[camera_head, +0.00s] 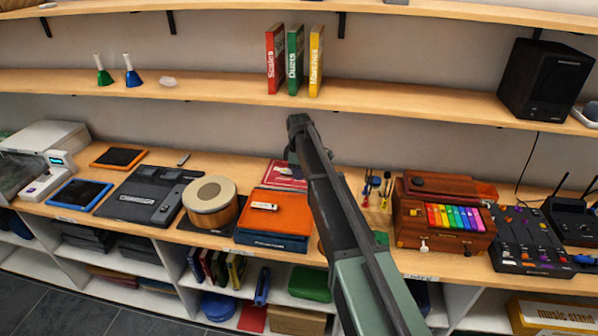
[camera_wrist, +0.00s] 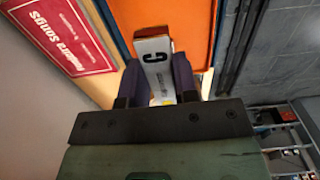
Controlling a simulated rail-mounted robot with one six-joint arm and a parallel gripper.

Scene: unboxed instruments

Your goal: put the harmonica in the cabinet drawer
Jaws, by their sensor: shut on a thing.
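In the wrist view my gripper (camera_wrist: 157,64) is shut on a pale, narrow block marked "C", which I take to be the harmonica (camera_wrist: 154,48). It lies between the two dark fingers, over or beside an orange surface; I cannot tell whether it touches it. In the head view my arm hides the gripper's fingers and most of what they hold. A small silver object (camera_head: 264,206) lies on the orange-topped box (camera_head: 282,203); I cannot tell whether it is the same thing. A brown wooden cabinet (camera_head: 410,232) with small knobs stands right of my arm; no open drawer is visible.
A round drum (camera_head: 209,194) and a dark device (camera_head: 145,195) stand left of the orange-topped box. A red songbook (camera_wrist: 62,35) lies by it. Small colourful tools (camera_head: 376,188) and a mixer (camera_head: 530,240) flank the cabinet. A shelf (camera_head: 200,85) runs above the counter.

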